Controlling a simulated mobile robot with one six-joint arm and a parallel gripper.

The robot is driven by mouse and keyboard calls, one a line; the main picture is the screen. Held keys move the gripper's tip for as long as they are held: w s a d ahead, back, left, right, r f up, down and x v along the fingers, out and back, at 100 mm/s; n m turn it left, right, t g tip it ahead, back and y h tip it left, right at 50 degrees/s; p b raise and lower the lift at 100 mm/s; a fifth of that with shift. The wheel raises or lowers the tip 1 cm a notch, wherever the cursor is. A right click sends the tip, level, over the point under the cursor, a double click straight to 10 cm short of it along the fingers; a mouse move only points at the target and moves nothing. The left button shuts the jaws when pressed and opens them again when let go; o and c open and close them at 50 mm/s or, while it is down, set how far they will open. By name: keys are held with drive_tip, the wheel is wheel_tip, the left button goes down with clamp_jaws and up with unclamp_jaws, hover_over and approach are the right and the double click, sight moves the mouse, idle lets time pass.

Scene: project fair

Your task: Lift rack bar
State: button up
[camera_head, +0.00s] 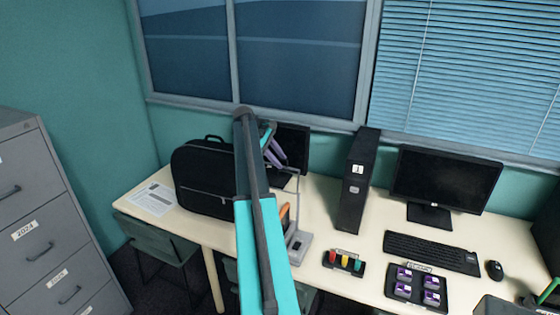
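A small grey rack (300,242) stands on the cream table, just right of my arm. Its flat base and a thin, pale upright frame show; its left side is hidden behind my arm. An orange part (284,216) shows beside the arm at the rack; I cannot tell whether it is the bar. My teal and dark arm crosses the middle of the picture. A teal and purple piece of the arm's far end shows above the rack. My gripper's fingertips are not clearly visible, so their opening and any contact with the rack cannot be told.
A black case (204,180) stands left of my arm, with a paper sheet (152,199) beside it. A dark screen (292,147) is behind the rack. A black computer tower (357,180), coloured-block tray (344,262), purple-item tray (418,289), keyboard (431,252) and monitor (443,182) fill the right.

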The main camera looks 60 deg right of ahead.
drive_tip(key=b+v, duration=0.4)
drive_tip(key=v, duration=0.9)
idle(0.4)
